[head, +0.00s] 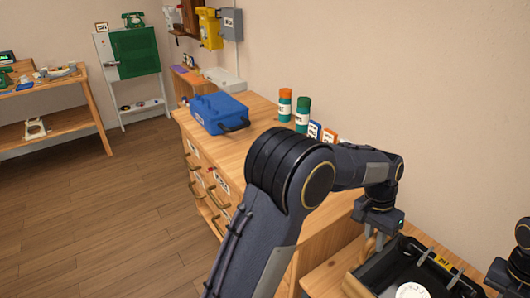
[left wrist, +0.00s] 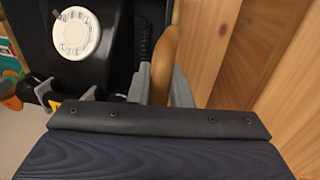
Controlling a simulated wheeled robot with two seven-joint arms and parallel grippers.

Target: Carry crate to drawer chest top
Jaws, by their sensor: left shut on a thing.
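The phone's dial also shows in the left wrist view (left wrist: 77,33).
A bare strip lies between toolbox and cans. A wooden surface (head: 325,276) lies beside the crate. Floor is open at left.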

